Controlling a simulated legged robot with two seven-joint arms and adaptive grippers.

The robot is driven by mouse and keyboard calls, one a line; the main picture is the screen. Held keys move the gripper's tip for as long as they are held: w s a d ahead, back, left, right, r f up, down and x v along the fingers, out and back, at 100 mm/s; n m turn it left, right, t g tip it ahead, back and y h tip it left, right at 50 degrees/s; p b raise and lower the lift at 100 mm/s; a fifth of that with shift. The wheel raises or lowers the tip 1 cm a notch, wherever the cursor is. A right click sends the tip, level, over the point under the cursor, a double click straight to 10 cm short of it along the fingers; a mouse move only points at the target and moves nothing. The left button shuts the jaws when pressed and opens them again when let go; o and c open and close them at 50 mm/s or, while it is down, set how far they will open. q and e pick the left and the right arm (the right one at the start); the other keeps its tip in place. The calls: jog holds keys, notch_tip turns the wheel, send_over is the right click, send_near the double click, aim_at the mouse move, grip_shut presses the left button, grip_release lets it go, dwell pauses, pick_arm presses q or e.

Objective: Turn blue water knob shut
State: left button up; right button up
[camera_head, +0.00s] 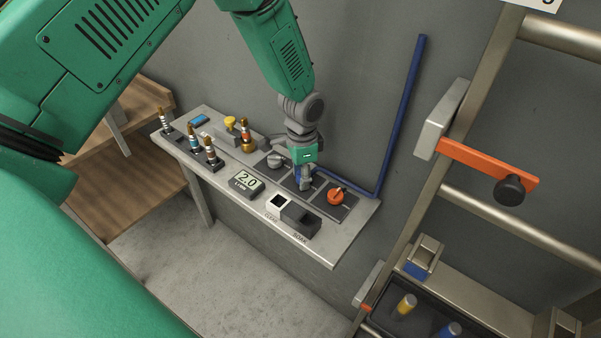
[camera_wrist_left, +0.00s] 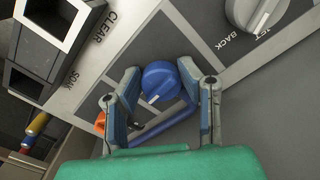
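The blue water knob (camera_wrist_left: 161,81) is round with a pale mark on its side, and it sits on a grey panel square in the left wrist view. My left gripper (camera_wrist_left: 158,88) is open, with one finger on each side of the knob. A gap shows between the knob and the left finger; contact at the right finger is hard to judge. In the head view my left gripper (camera_head: 304,182) points down at the shelf panel and largely hides the knob. My right gripper is not in view.
An orange knob (camera_head: 338,196) is close to the right of the gripper, a grey knob (camera_head: 275,160) to the left. A blue pipe (camera_head: 402,110) rises behind. CLEAR and SOAK boxes (camera_head: 300,219) stand in front. A metal frame (camera_head: 475,110) stands right.

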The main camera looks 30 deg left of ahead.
pick_arm(q)
jog(key=shift+w+d+r, duration=0.2)
jog(key=shift+w+r, duration=0.05)
jog(key=shift+w, duration=0.05)
jog(key=shift+c, duration=0.8)
jog(key=shift+w+d, duration=0.1)
jog(key=shift+d, duration=0.2)
jog(key=shift+a, duration=0.4)
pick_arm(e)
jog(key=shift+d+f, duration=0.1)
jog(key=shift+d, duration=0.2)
pick_arm(q)
jog(key=shift+d+n, duration=0.1)
jog(key=shift+n, duration=0.3)
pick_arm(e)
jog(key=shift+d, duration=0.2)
pick_arm(q)
jog(key=n, duration=0.3)
jog(key=shift+n+p, duration=0.4)
jog(key=n, duration=0.3)
jog(key=shift+n, duration=0.3)
jog(key=n+p, duration=0.1)
jog(key=n, duration=0.4)
jog(key=shift+n, duration=2.2)
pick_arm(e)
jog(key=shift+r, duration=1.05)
pick_arm(q)
jog(key=shift+n, duration=0.3)
